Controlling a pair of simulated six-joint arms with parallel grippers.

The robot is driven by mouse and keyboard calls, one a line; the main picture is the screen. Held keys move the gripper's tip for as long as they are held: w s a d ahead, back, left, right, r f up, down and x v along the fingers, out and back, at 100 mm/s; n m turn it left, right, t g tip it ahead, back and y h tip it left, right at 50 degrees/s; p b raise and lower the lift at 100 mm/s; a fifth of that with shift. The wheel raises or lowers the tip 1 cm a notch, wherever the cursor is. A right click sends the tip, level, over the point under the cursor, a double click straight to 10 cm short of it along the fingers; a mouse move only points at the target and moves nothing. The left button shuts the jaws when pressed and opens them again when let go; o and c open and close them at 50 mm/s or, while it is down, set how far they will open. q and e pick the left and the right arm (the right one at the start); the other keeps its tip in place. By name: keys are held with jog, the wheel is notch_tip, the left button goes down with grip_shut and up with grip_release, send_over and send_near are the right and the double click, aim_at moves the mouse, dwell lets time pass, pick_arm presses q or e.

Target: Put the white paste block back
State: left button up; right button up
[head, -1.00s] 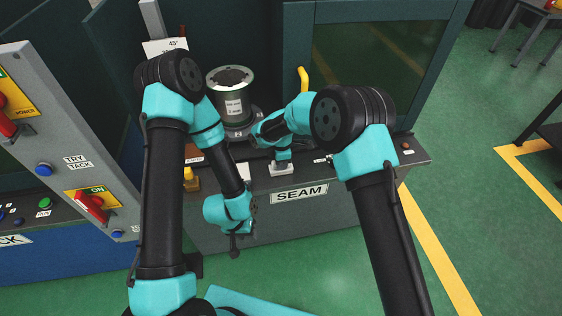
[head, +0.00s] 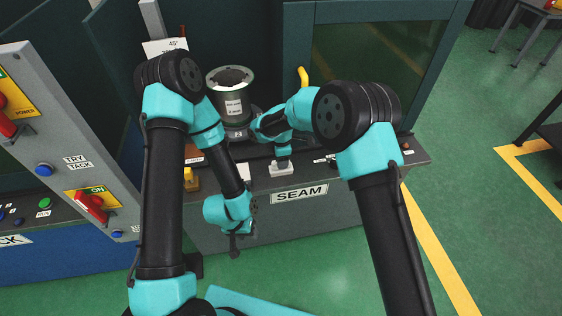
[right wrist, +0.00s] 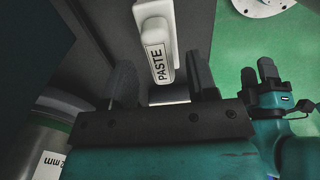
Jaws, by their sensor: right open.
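The white paste block (head: 281,168) sits on the front ledge of the SEAM console, just above the SEAM label. In the right wrist view the white block (right wrist: 155,32) shows its PASTE label between my fingers. My right gripper (head: 283,155) is just above the block in the head view. In the right wrist view my right gripper (right wrist: 163,82) is open, one finger either side of the block's line, with gaps to both. My left gripper (head: 235,243) hangs low in front of the console, away from the block; its jaw opening is too small to judge.
A flanged metal cylinder (head: 232,100) with a white label stands on the console behind the right gripper. A yellow piece (head: 191,179) is at the ledge's left. A control panel (head: 70,150) with switches is at the left. Green floor (head: 300,250) is clear in front.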

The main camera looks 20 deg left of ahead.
notch_tip(320, 180, up, 10)
dwell(0.4)
dwell(0.5)
jog(key=s+d+f+m+y, duration=0.1)
jog(key=s+d+f+m, duration=0.25)
jog(key=d+f, duration=0.35)
jog(key=s+d+f+m+g+y, duration=0.1)
jog(key=s+d+f+m, duration=0.1)
jog(key=d+f+m, duration=0.45)
jog(key=s+d+f+m+y, duration=0.1)
jog(key=s+d+f+m, duration=0.15)
jog(key=d+f, duration=0.45)
jog(key=s+d+f+m+t, duration=0.1)
jog(key=s+d+f+m, duration=0.1)
jog(key=s+d+m, duration=1)
jog(key=s+d, duration=0.5)
jog(key=d, duration=0.2)
jog(key=shift+s+d+f+m+t+y, duration=0.2)
jog(key=shift+f+m+t+y, duration=0.1)
jog(key=shift+m+t+y, duration=0.1)
jog(key=shift+w, duration=0.1)
